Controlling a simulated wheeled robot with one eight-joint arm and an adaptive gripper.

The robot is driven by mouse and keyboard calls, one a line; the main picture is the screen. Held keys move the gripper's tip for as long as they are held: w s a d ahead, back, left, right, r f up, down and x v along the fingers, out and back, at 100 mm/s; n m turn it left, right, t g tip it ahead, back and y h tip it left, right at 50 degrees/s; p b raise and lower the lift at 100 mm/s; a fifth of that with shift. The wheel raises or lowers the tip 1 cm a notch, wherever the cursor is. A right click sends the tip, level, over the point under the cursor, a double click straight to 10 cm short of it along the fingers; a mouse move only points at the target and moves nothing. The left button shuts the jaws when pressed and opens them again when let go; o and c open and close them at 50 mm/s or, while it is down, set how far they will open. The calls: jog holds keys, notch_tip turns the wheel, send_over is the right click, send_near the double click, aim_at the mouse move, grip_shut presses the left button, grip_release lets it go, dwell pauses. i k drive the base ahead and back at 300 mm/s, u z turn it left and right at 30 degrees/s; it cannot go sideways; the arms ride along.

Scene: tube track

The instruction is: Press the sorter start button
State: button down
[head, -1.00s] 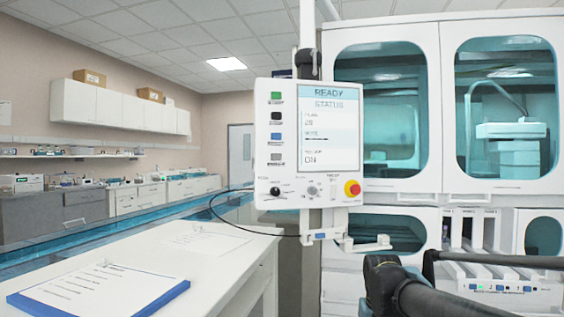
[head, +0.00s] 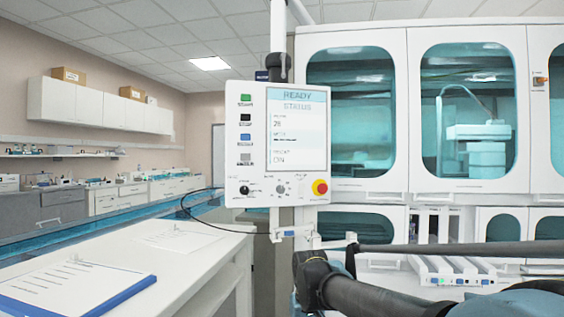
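The white control panel (head: 277,145) hangs on a post in the middle of the head view. Its screen (head: 297,130) reads READY and STATUS. A column of small buttons runs down its left side: a green button (head: 245,98) at the top, with a blurred label that looks like START, then a black button (head: 245,118), a blue button (head: 244,137) and a grey button (head: 244,157). A red round knob on a yellow ring (head: 320,187) sits at the lower right corner. My dark arm links cross the bottom right, below and right of the panel. My gripper is not visible.
A white cabinet with teal windows (head: 408,190) stands behind and right of the panel. A white table (head: 205,262) with a blue-edged clipboard (head: 75,280) is at the lower left. A cable (head: 183,205) loops left of the panel.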

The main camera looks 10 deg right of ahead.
aim_at(247, 97)
jog(key=u, duration=0.35)
jog(key=k, duration=2)
jog(key=z, duration=0.4)
jog(key=i, duration=1)
